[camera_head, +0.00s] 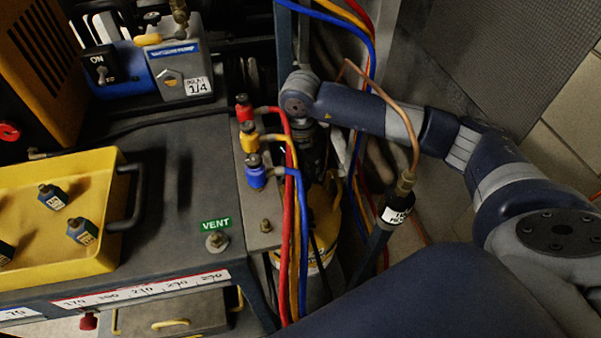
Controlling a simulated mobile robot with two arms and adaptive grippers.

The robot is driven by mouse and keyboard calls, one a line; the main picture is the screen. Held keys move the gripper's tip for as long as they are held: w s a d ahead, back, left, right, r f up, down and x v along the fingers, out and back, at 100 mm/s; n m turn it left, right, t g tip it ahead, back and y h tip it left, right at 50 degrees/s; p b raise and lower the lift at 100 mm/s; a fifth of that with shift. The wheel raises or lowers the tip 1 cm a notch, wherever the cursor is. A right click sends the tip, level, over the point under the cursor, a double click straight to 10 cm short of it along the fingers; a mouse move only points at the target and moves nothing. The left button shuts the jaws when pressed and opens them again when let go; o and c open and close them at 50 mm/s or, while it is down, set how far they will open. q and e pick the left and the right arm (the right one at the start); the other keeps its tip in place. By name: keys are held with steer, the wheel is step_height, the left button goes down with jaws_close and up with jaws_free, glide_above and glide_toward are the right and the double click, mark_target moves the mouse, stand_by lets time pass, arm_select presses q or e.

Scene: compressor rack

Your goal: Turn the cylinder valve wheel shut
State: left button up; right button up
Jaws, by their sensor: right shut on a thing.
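A yellow cylinder (328,222) stands upright in the gap right of the bench, partly covered by the hoses. My right arm comes in from the right, and my right gripper (315,163) points down over the top of this cylinder. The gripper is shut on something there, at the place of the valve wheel. The wheel itself is hidden by the gripper, the hoses and shadow, so its turn position cannot be told. My left gripper is not in view.
Red, yellow and blue hoses (294,225) hang close left of the gripper. A black labelled cylinder part (396,210) with a copper pipe stands right of it. The bench (180,190) carries a yellow tray (108,170) and a blue-grey pump unit (180,75).

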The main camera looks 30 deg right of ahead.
mark_target(301, 182)
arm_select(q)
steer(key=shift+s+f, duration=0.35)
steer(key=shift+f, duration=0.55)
arm_select(e)
steer(key=shift+m, duration=1.1)
steer(key=o, duration=1)
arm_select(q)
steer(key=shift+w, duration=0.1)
arm_select(e)
steer(key=shift+o, duration=0.2)
steer(key=shift+r, duration=0.15)
step_height(301, 182, up, 12)
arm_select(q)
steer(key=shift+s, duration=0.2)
arm_select(e)
steer(key=shift+s+f, duration=0.1)
steer(key=shift+f, duration=0.1)
